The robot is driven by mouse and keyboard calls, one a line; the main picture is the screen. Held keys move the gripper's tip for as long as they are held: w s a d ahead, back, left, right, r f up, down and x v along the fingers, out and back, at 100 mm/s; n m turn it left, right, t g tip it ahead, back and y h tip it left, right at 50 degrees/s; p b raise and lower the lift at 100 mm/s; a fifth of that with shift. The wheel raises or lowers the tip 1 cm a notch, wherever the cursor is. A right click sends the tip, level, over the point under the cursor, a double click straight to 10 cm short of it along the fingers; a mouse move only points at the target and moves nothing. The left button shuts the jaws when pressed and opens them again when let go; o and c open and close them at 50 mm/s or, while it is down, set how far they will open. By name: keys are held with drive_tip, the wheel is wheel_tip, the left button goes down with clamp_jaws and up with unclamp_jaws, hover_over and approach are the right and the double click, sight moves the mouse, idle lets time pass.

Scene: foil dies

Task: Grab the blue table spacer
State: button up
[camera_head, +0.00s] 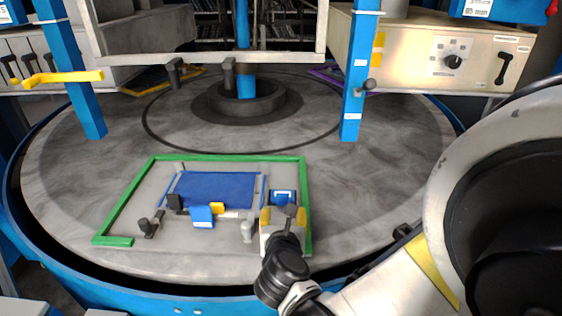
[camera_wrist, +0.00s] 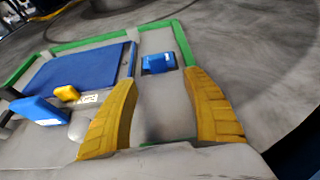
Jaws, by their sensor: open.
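A small blue block with a pale top mark (camera_head: 283,196) sits near the right side of the green-framed plate; it looks like the blue table spacer. In the wrist view it (camera_wrist: 158,63) lies just beyond the gap between my fingertips. My gripper (camera_head: 283,215) is open with yellow fingers, and nothing is between them. In the wrist view my gripper (camera_wrist: 160,80) points toward the block, apart from it. Height above the plate is hard to tell.
The green frame (camera_head: 230,158) surrounds a blue pad (camera_head: 215,187). Left of my gripper stand another blue block (camera_head: 202,215), a yellow piece (camera_head: 217,208) and a grey post (camera_head: 247,230). A blue upright (camera_head: 354,85) rises behind right. The grey turntable (camera_head: 380,180) is clear on the right.

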sight(282, 200)
drive_tip(key=b+x, duration=0.1)
drive_tip(key=x, duration=0.3)
drive_tip(key=shift+w+d+f, duration=0.1)
drive_tip(key=shift+w, duration=0.05)
drive_tip(key=x, duration=0.1)
drive_tip(key=b+x, duration=0.1)
drive_tip(key=x, duration=0.1)
drive_tip(key=b+x, duration=0.1)
drive_tip(key=x, duration=0.1)
drive_tip(key=shift+w+a, duration=0.25)
drive_tip(key=shift+s, duration=0.1)
drive_tip(key=shift+c, duration=0.2)
clamp_jaws()
